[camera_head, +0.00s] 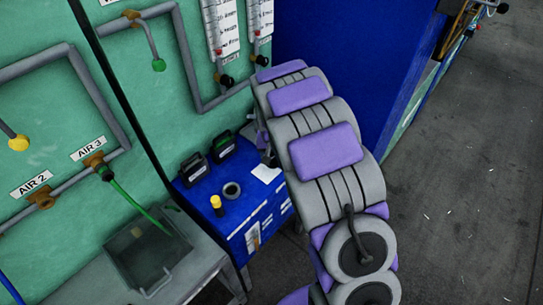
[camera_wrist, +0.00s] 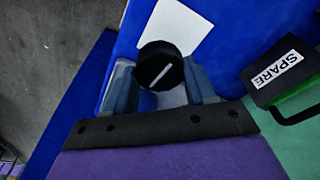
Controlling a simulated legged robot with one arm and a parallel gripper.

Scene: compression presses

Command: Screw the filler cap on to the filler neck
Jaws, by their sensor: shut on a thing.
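The filler cap (camera_wrist: 161,66) is round and black with a white line across its top. In the wrist view it sits between the two blue-grey fingers of my gripper (camera_wrist: 162,82), which is shut on it. The cap's underside is hidden, so I cannot tell whether it touches a neck. I cannot pick out the filler neck for sure in either view. In the head view my arm covers the gripper and the cap.
A blue cabinet (camera_head: 258,220) carries a dark ring (camera_head: 232,190), a yellow-topped item (camera_head: 216,203), black containers (camera_head: 195,168) and a white sheet (camera_head: 266,173). A black "SPARE" container (camera_wrist: 272,76) is right of my gripper. A grey bin (camera_head: 140,255) stands left.

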